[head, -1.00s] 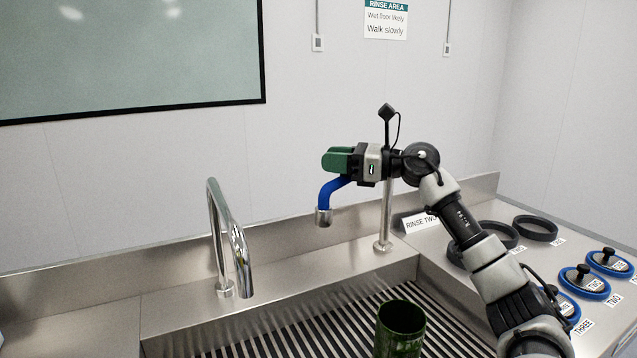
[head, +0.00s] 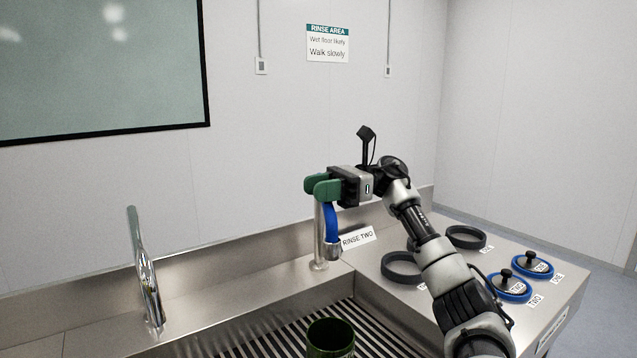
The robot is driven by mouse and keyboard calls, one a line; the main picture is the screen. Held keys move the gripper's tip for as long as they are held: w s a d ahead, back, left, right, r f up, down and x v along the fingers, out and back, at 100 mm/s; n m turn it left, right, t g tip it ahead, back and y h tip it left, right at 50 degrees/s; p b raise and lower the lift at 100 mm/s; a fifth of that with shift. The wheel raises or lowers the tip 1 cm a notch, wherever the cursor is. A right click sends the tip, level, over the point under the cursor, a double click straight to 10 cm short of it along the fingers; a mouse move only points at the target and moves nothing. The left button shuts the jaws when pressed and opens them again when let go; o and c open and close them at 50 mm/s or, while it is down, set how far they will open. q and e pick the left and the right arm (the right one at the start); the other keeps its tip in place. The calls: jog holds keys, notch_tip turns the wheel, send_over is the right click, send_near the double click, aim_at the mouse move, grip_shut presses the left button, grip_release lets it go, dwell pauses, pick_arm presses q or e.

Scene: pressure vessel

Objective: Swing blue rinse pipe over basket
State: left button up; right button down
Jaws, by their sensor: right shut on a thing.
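The blue rinse pipe (head: 331,223) curves down from the top of a steel post (head: 319,240) at the sink's back right corner. Its metal nozzle (head: 333,251) hangs just right of the post in the picture. My right gripper (head: 321,186), with green fingers, is shut on the upper part of the pipe and hides it there. The dark green round basket (head: 331,340) stands on the slatted sink floor, cut by the bottom edge. The nozzle shows above and behind the basket in the picture; the exact depth is unclear. My left gripper is out of view.
A chrome tap (head: 147,275) stands at the sink's left. On the right counter are black rings (head: 402,266) and blue-rimmed lids (head: 510,287) with black knobs, partly under my right arm. A "RINSE TWO" sign (head: 357,238) stands beside the post.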

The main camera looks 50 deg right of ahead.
dwell(0.3)
jog(key=c, duration=0.8)
grip_release()
jog(key=shift+d, duration=0.1)
jog(key=shift+p+v, duration=0.35)
jog(key=shift+v, duration=5.05)
jog(key=shift+s, duration=0.1)
